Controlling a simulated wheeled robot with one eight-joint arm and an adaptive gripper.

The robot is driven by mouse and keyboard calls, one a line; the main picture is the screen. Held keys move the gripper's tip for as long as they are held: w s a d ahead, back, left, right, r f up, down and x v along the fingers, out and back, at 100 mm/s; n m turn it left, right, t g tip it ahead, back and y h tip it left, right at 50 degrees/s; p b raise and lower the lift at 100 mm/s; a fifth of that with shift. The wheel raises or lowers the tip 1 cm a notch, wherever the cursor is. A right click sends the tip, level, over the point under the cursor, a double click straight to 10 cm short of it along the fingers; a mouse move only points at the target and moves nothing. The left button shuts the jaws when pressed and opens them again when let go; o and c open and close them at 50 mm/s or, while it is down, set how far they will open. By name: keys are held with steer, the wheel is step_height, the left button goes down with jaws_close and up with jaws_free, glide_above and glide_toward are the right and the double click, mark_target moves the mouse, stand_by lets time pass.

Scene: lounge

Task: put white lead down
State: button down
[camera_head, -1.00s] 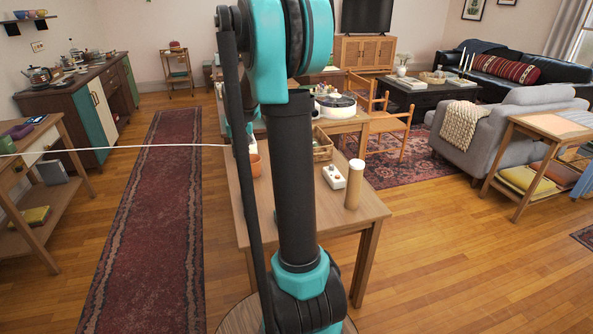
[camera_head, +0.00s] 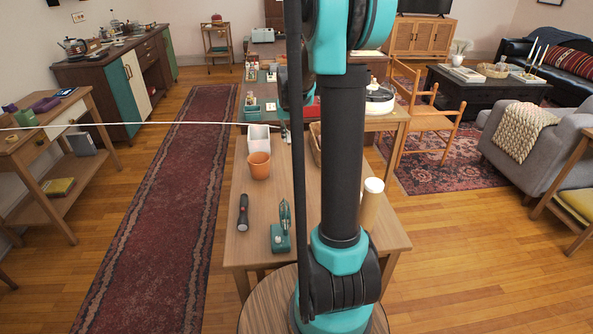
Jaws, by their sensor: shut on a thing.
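The white lead (camera_head: 140,124) is a thin line that runs from the left edge across the room, above the rug, to my arm. Its right end meets my gripper (camera_head: 284,131), a small dark shape mostly hidden behind my arm. The gripper is shut on the lead, above the far part of the wooden table (camera_head: 245,215). The fingertips are too small and covered to show in detail. The lead's far end is out of view to the left.
On the table stand a terracotta pot (camera_head: 259,166), white container (camera_head: 258,137), dark torch (camera_head: 243,212), teal device (camera_head: 281,236) and pale cylinder (camera_head: 371,203). Bare tabletop shows at the left front. A side table (camera_head: 45,150) stands left; the rug (camera_head: 190,200) between is clear.

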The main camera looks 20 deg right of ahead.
step_height(320, 180, down, 16)
steer(key=shift+r, duration=0.1)
stand_by(0.4)
steer(key=c, duration=1.5)
jaws_free()
steer(key=shift+o, duration=0.2)
